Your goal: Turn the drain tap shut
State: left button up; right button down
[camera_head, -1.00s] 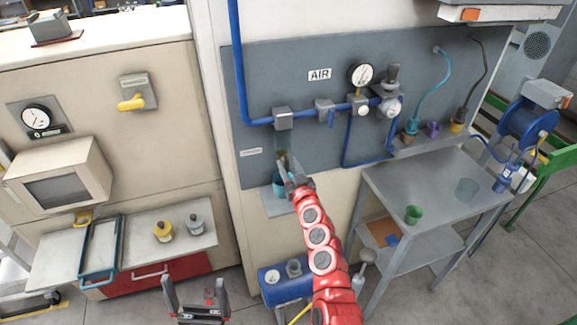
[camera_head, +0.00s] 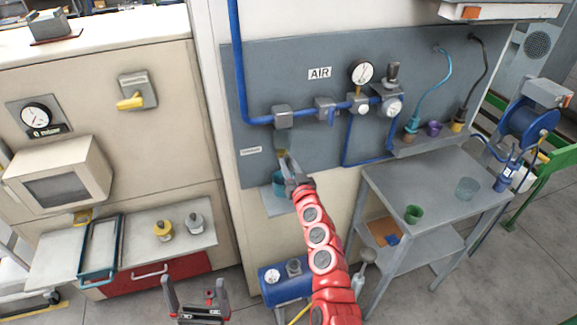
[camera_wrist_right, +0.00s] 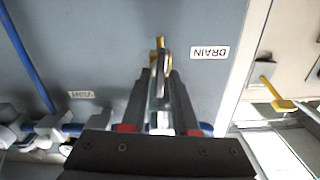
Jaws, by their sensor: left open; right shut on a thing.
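The drain tap (camera_wrist_right: 160,48) is at the lower left of the grey air panel, near the DRAIN label, which appears upside down in the right wrist view. A yellow part of it shows just above my right gripper in the head view (camera_head: 283,158). My right gripper (camera_wrist_right: 157,88) is shut on the tap's handle, with a shiny metal part between its fingers. In the head view the right gripper (camera_head: 291,181) hides most of the tap. My left gripper (camera_head: 196,292) is open and empty at the bottom, away from the panel.
A teal cup (camera_head: 278,184) stands on a small shelf below the tap, beside my right gripper. Blue pipes and a gauge (camera_head: 361,72) are above and to the right. A grey metal table (camera_head: 440,180) stands to the right of my right arm.

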jog(key=shift+d+f+m+b, duration=0.1)
jog(key=shift+m+b, duration=0.35)
jog(key=shift+m, duration=2.3)
jog(key=shift+d+f+m+b, duration=0.15)
jog(key=shift+m+b, duration=0.25)
jog(key=shift+m, duration=2.3)
jog(key=shift+f+m+b, duration=0.1)
jog(key=shift+m+b, duration=0.35)
jog(key=shift+m, duration=2.3)
jog(key=c, duration=0.9)
grip_release()
jog(key=shift+s, duration=0.1)
